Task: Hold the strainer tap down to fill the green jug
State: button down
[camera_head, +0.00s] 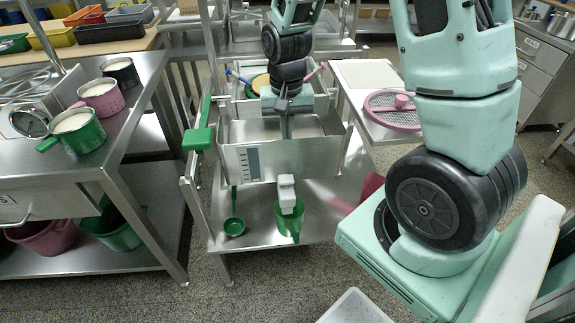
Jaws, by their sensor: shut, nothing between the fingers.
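The green jug (290,226) stands on the lower steel shelf, under a white tap block (286,188) low on the front of the steel strainer tank (240,165). The block hides part of the jug's rim. My gripper (286,133) points down at the tank, above the tap and near the tank's front wall. Its fingers are shut with nothing between them. I cannot tell whether the tips are inside the tank or just over its edge. The gripper looks apart from the tap. I cannot see any liquid running into the jug.
A green ladle (234,226) lies left of the jug. A green handle (198,138) sticks up at the tank's left. A pink round sieve (392,108) lies on a tray at right. Cups of white liquid (78,132) stand on the left bench. A grey bin (354,308) is in front.

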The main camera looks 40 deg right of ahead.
aim_at(287, 178)
jog(key=shift+f, duration=0.15)
notch_tip(287, 178, down, 14)
jog(key=shift+r+b, duration=0.1)
jog(key=shift+b, duration=1.15)
